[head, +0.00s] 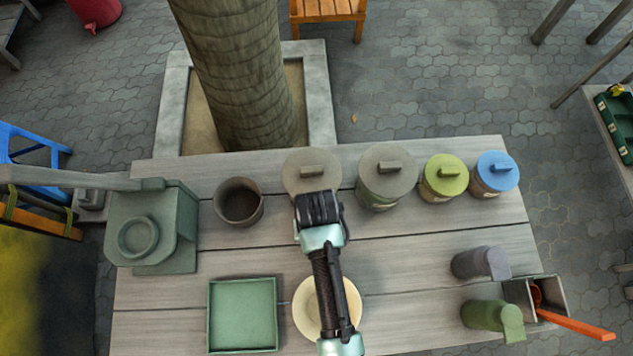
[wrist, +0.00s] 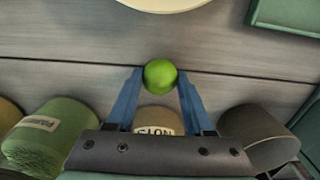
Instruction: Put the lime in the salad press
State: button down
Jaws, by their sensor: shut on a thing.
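The lime (wrist: 160,75) is a small bright green ball between the blue fingers of my gripper (wrist: 160,84) in the wrist view. The gripper is shut on it, with one finger on each side. In the head view my arm and wrist hide the lime and the fingertips; the wrist is over the front edge of a beige lidded canister near the table's middle. What looks like the salad press (head: 150,230) stands at the table's left end. It is a grey-green block with a round ring on its front and a long lever reaching left. The lime is apart from it.
A dark open pot (head: 239,203) stands between the press and the beige canister (head: 311,170). Lidded canisters, including a lime-green one (head: 444,177) and a blue one (head: 495,173), line the back right. A green tray (head: 243,281) and cream plate (head: 348,305) are in front.

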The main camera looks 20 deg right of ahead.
jog(key=shift+f, duration=0.15)
jog(key=shift+c, duration=1.4)
grip_release()
